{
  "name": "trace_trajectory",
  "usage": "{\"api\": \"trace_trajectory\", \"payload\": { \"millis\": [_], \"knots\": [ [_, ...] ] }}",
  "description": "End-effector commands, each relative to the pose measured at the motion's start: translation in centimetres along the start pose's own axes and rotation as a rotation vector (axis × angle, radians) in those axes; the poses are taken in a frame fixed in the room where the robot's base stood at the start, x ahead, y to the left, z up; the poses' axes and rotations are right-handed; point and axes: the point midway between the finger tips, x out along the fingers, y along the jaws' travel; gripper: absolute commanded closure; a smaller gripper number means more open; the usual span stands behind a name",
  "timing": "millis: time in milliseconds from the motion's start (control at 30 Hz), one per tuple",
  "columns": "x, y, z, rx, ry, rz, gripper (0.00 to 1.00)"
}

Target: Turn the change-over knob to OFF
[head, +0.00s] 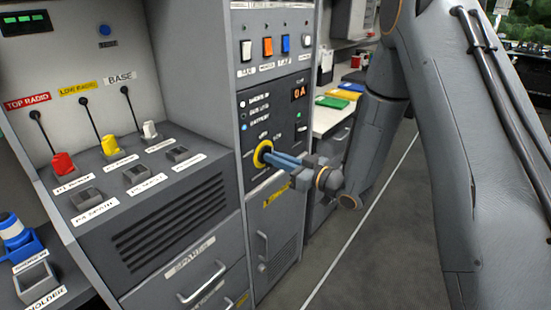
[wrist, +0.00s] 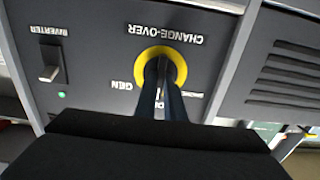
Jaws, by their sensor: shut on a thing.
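The change-over knob (wrist: 160,65) is a dark knob in a yellow ring on the grey panel, under my fingers in the wrist view. The CHANGE-OVER lettering appears upside down there, with GEN to the lower left and a partly hidden label to the lower right. In the head view the knob's yellow ring (head: 258,154) shows low on the dark control panel. My gripper (head: 270,156) reaches it from the right, fingers shut on the knob; the fingers also show in the wrist view (wrist: 163,92). They cover much of the knob, so I cannot tell its exact pointing.
An inverter switch (wrist: 49,64) with a lit green lamp sits beside the knob. A display (head: 299,93) reads 0A above it. Coloured rocker switches (head: 267,47) are higher up. Floor (head: 385,240) is open at right.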

Motion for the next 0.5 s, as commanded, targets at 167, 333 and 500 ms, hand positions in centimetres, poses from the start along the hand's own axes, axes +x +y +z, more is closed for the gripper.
{"api": "trace_trajectory", "payload": {
  "millis": [167,333,500],
  "knots": [
    [-0.03,-0.04,0.12,0.001,-0.002,0.0,1.0],
    [-0.02,-0.04,0.09,0.0,-0.002,0.0,0.72],
    [-0.01,-0.02,0.05,-0.001,-0.001,0.0,0.72]
  ]
}}
